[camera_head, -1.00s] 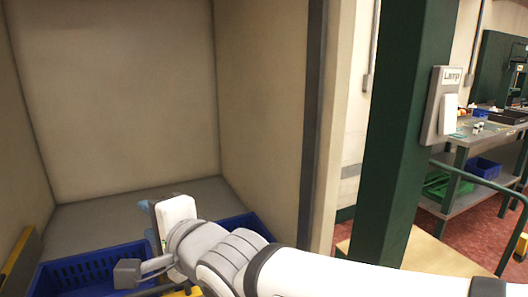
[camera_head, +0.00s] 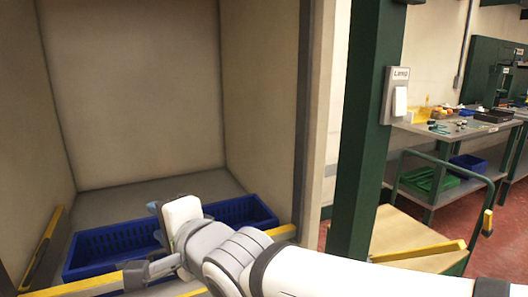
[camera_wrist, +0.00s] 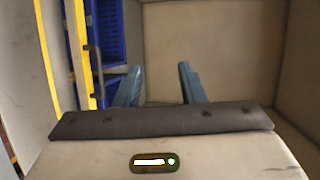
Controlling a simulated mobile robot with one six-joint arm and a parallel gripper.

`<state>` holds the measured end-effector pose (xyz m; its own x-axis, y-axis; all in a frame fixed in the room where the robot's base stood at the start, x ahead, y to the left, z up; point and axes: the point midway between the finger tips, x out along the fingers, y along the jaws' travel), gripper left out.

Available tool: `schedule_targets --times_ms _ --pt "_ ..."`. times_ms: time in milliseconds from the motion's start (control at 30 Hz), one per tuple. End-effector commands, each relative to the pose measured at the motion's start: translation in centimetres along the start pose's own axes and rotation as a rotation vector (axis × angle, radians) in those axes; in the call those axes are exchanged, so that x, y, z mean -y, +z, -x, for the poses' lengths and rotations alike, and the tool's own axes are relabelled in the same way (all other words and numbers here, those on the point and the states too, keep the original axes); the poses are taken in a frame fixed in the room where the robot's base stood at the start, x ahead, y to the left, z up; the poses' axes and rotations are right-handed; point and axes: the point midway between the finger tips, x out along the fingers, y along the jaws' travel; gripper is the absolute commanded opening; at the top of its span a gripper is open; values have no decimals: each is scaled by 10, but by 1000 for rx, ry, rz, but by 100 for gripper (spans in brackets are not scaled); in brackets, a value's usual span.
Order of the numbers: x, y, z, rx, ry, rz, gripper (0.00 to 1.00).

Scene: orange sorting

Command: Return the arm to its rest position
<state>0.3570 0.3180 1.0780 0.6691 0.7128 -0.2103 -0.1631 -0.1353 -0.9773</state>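My arm reaches in from the lower right of the head view, and my gripper is at its end in front of the beige booth. In the wrist view my gripper (camera_wrist: 157,88) shows two blue-grey fingers standing apart with nothing between them. In the head view the fingers are mostly hidden behind the white wrist part.
A blue crate (camera_head: 110,243) stands on the booth floor behind my wrist, with yellow-edged rails around it. A green post (camera_head: 365,130) with a lamp switch (camera_head: 399,97) stands right of the booth. A cart (camera_head: 410,238) and a workbench (camera_head: 470,128) are farther right.

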Motion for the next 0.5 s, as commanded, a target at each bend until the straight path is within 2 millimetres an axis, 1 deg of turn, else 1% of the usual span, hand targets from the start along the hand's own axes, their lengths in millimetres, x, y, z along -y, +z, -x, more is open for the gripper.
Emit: schedule_targets --times_ms 33,267,367,467,500 --pt "2 -10 2 -25 24 27 36" --pt "-12 -54 16 -119 166 181 36" --pt "-20 -76 27 -158 250 260 36" --pt "-29 -100 43 -190 358 351 36" --pt "-34 -111 51 -199 411 389 36"
